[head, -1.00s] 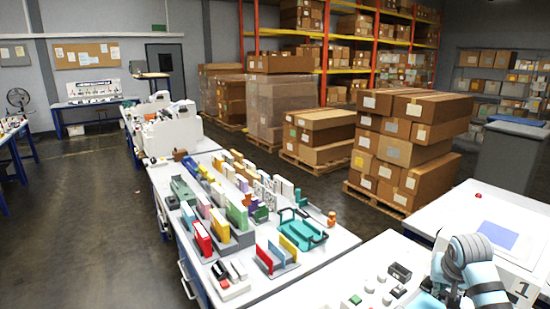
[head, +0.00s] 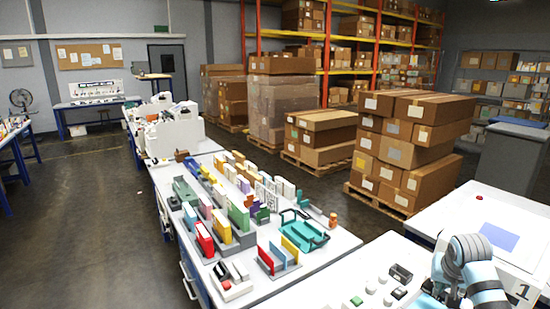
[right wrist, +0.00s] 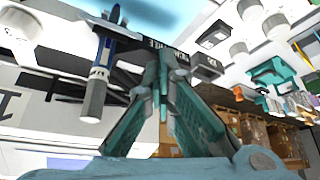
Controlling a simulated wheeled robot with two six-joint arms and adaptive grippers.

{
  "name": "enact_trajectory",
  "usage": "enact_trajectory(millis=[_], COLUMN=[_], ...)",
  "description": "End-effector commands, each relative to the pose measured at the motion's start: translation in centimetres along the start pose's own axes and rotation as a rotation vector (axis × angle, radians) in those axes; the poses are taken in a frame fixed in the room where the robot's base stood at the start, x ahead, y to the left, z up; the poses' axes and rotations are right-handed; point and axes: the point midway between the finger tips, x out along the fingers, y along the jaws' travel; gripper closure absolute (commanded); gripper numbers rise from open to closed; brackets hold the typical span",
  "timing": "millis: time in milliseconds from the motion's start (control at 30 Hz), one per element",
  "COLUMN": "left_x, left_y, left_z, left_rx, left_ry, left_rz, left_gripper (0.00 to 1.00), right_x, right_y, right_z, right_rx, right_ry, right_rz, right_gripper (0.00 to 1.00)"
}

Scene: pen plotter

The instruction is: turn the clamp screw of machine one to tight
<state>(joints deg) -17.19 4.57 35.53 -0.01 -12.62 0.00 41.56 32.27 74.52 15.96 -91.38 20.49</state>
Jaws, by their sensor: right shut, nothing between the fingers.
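Machine one (head: 515,284), a white machine marked with a "1", stands at the lower right of the head view. My right gripper (head: 453,297) is low beside it, partly cut off by the picture's bottom edge. In the right wrist view the right gripper (right wrist: 163,62) is shut and empty, its fingertips close to a dark lettered part (right wrist: 150,46) of the machine. A blue and silver pen (right wrist: 99,68) stands left of the fingers. I cannot make out the clamp screw for certain; the fingers may hide it. My left gripper is not in view.
A white panel with several knobs and a green button (head: 355,301) lies left of my right gripper. Stacked cartons (head: 410,150) stand behind. The floor at left is clear.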

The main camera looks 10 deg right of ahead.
Motion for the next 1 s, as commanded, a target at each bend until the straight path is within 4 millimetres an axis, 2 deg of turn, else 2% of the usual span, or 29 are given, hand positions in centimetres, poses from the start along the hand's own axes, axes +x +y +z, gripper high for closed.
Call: enact_trajectory(millis=[467,1000], left_x=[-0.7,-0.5], left_y=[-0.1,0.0], left_z=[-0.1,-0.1], left_rx=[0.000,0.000], left_ry=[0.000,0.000], left_rz=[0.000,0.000], left_gripper=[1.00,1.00], right_x=[-0.1,0.1], right_y=[-0.3,-1.6], right_z=[0.1,0.1], right_rx=[-0.002,-0.001], right_ry=[-0.003,-0.002], right_rz=[-0.002,-0.002], right_gripper=[1.00,1.00])
